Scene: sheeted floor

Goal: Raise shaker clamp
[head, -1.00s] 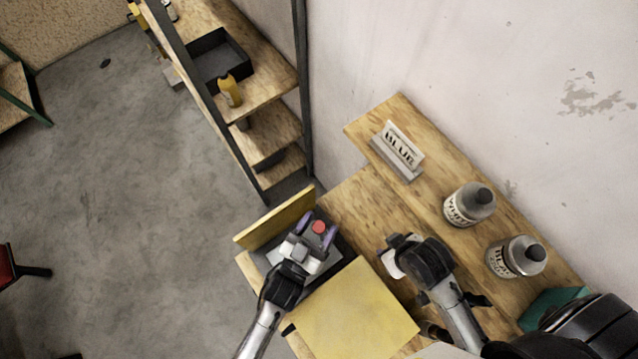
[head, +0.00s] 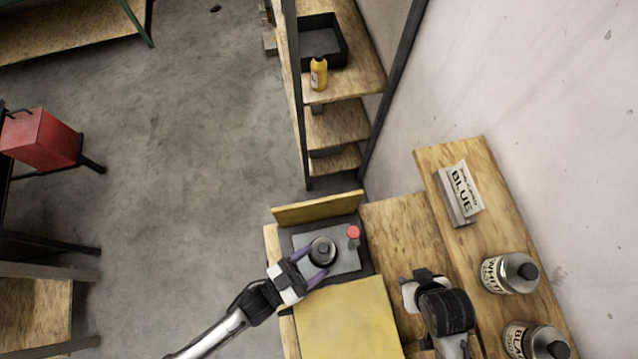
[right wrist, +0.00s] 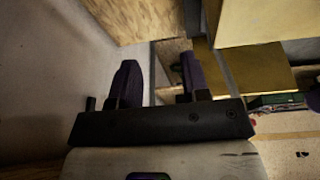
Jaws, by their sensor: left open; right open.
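The shaker (head: 345,262) is a dark grey machine between yellow panels on the wooden bench in the head view. A round dark clamp knob (head: 322,251) sits on its grey plate, and a red button (head: 353,232) is beside it. My left gripper (head: 318,261) is open at the knob, its purple fingers on either side of its near part; I cannot tell whether they touch it. My right gripper (head: 412,288) is over the bench, right of the shaker. In the right wrist view its two fingers (right wrist: 160,80) are apart with nothing between them.
A yellow panel (head: 345,320) lies in front of the shaker and another (head: 318,208) stands behind it. A raised shelf at right holds a BLUE sign (head: 460,192), a WHITE bottle (head: 508,273) and another bottle (head: 533,341). A rack with a yellow bottle (head: 318,74) stands behind.

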